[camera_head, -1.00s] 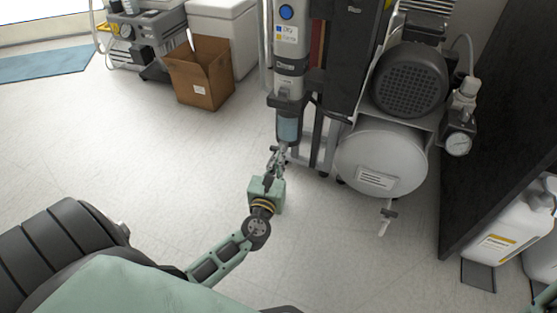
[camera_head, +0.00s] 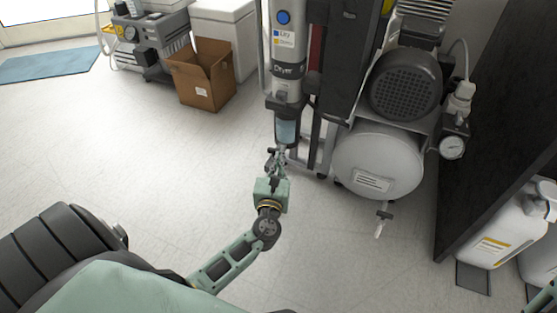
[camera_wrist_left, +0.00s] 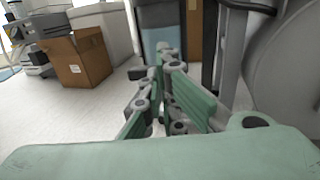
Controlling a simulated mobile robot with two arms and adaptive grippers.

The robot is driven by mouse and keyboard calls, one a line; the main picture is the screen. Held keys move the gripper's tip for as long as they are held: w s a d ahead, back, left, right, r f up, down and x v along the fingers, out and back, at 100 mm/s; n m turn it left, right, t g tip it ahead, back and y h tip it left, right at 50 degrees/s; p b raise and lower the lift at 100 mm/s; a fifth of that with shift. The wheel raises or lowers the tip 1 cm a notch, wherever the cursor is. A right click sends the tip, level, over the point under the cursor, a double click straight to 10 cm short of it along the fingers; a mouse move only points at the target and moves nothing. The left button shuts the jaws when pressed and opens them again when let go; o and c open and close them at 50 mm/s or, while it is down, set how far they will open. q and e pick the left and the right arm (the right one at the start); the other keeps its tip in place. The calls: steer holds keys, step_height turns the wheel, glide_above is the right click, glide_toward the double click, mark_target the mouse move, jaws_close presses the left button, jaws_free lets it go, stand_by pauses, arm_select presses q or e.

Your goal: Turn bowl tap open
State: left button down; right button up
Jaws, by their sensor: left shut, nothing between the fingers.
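The clear bluish bowl (camera_head: 287,132) hangs at the bottom of the grey dryer column, and it also shows in the left wrist view (camera_wrist_left: 160,38). Just under it is a small grey tap with a dark-ended lever (camera_head: 271,151) pointing left; the lever also shows in the left wrist view (camera_wrist_left: 137,74). My left gripper (camera_head: 277,160) is right below the bowl, at the tap, with its fingers shut and nothing between them. In the left wrist view its fingers partly hide the tap, and I cannot tell whether they touch it. My right gripper is out of view.
A compressor with a white tank (camera_head: 378,160) stands right of the dryer, with its own drain tap (camera_head: 383,217) low in front. A cardboard box (camera_head: 203,78) is at the back left. White canisters (camera_head: 505,228) stand at the right. The floor left of the dryer is clear.

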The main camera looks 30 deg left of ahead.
arm_select(q)
steer(key=shift+w+d+p, duration=0.25)
steer(key=shift+w+p, duration=0.1)
steer(key=shift+w+a+n+g+y+p, duration=0.1)
steer(key=shift+w+n+g+y, duration=0.55)
steer(key=shift+n+g+y, duration=0.5)
steer(key=shift+w+n+g+y+p, duration=0.1)
steer(key=shift+w+n+g+y, duration=0.5)
steer(key=shift+n+g+y, duration=0.55)
steer(key=shift+w+a+n+g+y+p, duration=0.1)
steer(key=shift+w+n+g+y, duration=0.65)
steer(key=shift+y, duration=0.65)
steer(key=shift+s+d, duration=0.1)
